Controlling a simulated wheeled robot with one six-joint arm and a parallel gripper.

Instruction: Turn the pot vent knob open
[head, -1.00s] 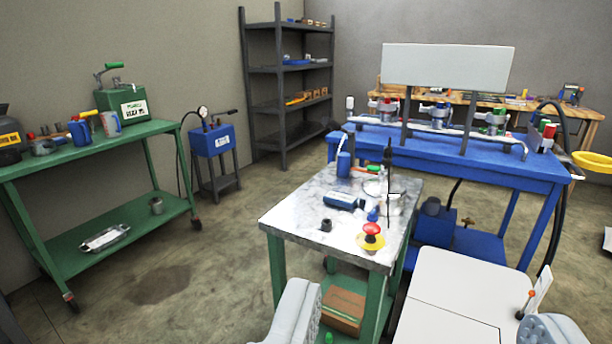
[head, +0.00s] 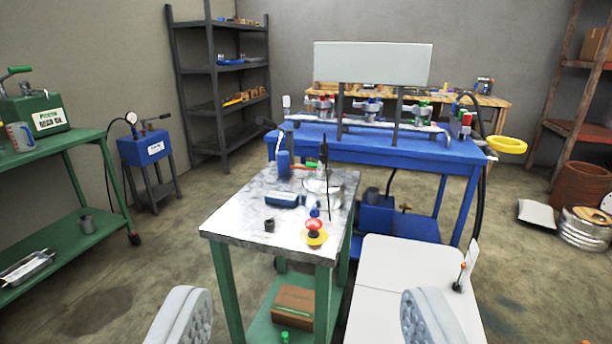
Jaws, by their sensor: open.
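A shiny silver pot (head: 337,194) stands on the metal-topped green table (head: 226,222) ahead of me. A dark upright rod stands by the pot and partly crosses it. A small blue knob-like part (head: 315,213) shows at the pot's front, and a small red and green part shows behind it. I cannot tell which is the vent knob.
A dark blue bottle-like object (head: 285,199) and a small black cup (head: 269,226) lie on the metal top. A blue bench (head: 378,147) with valves stands behind. A green cart (head: 63,148) is at left. A white surface (head: 385,270) fills the front right.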

